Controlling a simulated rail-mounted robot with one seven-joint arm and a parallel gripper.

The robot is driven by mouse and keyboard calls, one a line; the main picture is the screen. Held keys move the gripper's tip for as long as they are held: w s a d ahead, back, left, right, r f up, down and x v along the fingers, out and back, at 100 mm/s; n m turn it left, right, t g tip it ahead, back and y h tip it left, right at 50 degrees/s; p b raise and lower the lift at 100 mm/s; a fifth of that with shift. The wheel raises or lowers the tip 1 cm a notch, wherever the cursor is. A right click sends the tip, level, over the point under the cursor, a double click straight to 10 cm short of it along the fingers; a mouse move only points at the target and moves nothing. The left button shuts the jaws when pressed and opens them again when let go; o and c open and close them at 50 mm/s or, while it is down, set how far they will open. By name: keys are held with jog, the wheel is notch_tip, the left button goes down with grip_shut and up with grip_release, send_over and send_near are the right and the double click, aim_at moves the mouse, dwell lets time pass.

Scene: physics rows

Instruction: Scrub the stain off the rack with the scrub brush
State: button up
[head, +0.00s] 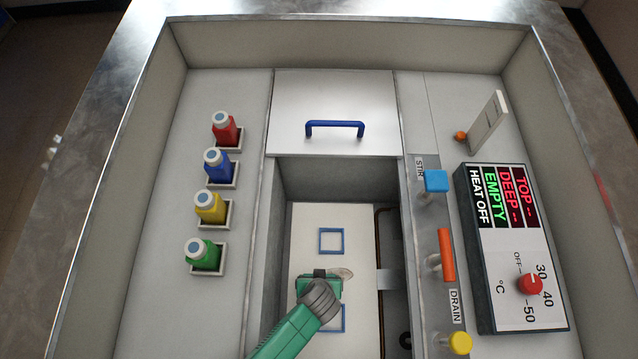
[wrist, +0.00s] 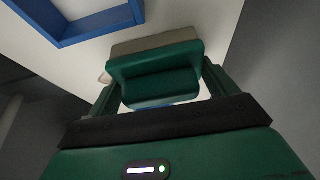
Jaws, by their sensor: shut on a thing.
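The rack is a pale flat board (head: 309,225) with blue square frames, lying inside the open basin. A brownish-beige stain (head: 342,273) shows on it, just right of my gripper (head: 320,282). In the wrist view, my gripper (wrist: 160,88) is shut on the scrub brush (wrist: 155,65), a green block with a beige-grey layer on its far side. That layer is at or close to the rack surface; I cannot tell if it touches. In the head view my gripper mostly hides the brush. A small tan patch beside the brush in the wrist view may be the stain.
One blue frame (head: 331,240) stands above my gripper on the rack; another is partly behind my arm. A lid with a blue handle (head: 335,124) lies behind. Coloured bottles stand left; levers and a control panel (head: 515,250) stand right.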

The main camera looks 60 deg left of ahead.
jog(key=shift+w+a+f, duration=0.1)
jog(key=shift+w+a, duration=0.15)
jog(key=shift+a, duration=0.3)
jog(key=shift+w+a+f, duration=0.1)
jog(key=shift+w+a, duration=0.15)
jog(key=shift+a, duration=0.25)
jog(key=shift+w+a+r+b, duration=0.1)
jog(key=shift+w+a+b, duration=0.1)
jog(key=shift+a, duration=0.35)
jog(key=shift+w+a+r+b, duration=0.1)
jog(key=shift+w+a, duration=0.05)
jog(key=shift+a, duration=0.35)
jog(key=shift+s+d+f+p, duration=0.1)
jog(key=shift+s+d+p, duration=0.2)
jog(key=shift+d, duration=0.4)
jog(key=shift+s+d+f+p, duration=0.1)
jog(key=shift+s+d+p, duration=0.15)
jog(key=shift+d, duration=0.4)
jog(key=shift+d+r, duration=0.1)
